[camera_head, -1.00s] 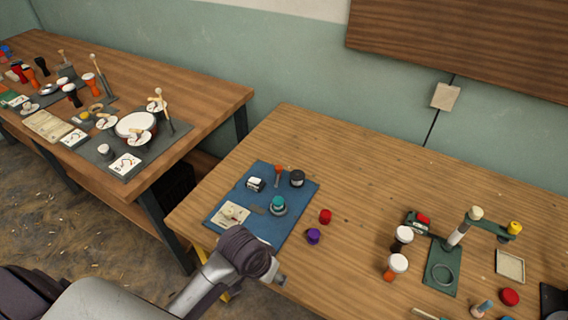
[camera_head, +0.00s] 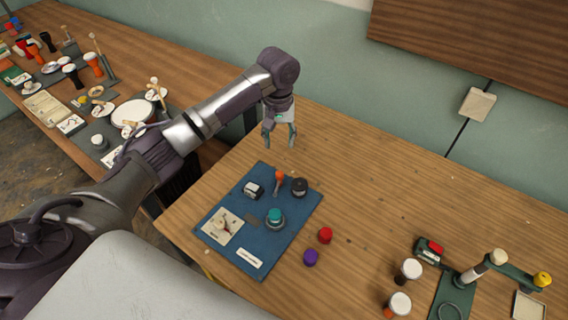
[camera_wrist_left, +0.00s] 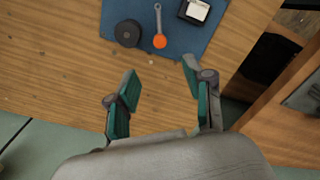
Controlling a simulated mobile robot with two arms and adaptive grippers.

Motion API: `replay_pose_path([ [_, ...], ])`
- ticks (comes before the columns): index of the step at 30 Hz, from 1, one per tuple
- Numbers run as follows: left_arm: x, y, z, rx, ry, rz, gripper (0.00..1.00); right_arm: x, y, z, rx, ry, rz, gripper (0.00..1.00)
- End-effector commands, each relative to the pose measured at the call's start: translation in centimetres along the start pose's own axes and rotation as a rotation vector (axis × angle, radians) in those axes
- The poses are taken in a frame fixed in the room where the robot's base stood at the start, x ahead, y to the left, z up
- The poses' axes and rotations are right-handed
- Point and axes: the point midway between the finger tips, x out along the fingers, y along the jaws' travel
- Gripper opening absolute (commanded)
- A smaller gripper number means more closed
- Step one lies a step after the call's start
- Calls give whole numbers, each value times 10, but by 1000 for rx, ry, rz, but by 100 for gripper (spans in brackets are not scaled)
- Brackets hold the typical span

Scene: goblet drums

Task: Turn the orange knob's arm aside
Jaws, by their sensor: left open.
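The orange knob (camera_head: 280,174) with its grey arm (camera_head: 275,188) is on the blue board (camera_head: 248,234) on the near table. The knob also shows in the left wrist view (camera_wrist_left: 160,41), its grey arm (camera_wrist_left: 158,18) pointing to the top edge. My left gripper (camera_head: 279,145) hangs over the table beyond the board's far edge, fingers pointing down, above and behind the knob. In the left wrist view its green-padded fingers (camera_wrist_left: 160,80) are apart with nothing between them. My right gripper is not in view.
Near the knob are a black round knob (camera_head: 299,187), a black-and-white switch (camera_head: 253,190) and a teal knob (camera_head: 274,216). A white dial card (camera_head: 222,226) lies at the board's left. A red piece (camera_head: 325,235) and a purple piece (camera_head: 311,257) stand right of the board.

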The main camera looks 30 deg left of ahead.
Motion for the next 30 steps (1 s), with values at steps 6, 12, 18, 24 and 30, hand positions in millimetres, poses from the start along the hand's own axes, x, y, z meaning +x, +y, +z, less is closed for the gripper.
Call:
replay_pose_path([
  [6,21,-1,0,-6,-4,-2,52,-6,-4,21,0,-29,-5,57],
  [12,64,-1,0,-5,-4,-3,52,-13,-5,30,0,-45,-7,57],
  [18,104,0,0,-4,-3,-2,52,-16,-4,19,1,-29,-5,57],
  [24,129,0,0,-3,-2,0,52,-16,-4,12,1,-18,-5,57],
  [30,136,0,0,-2,0,-1,52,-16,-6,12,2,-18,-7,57],
])
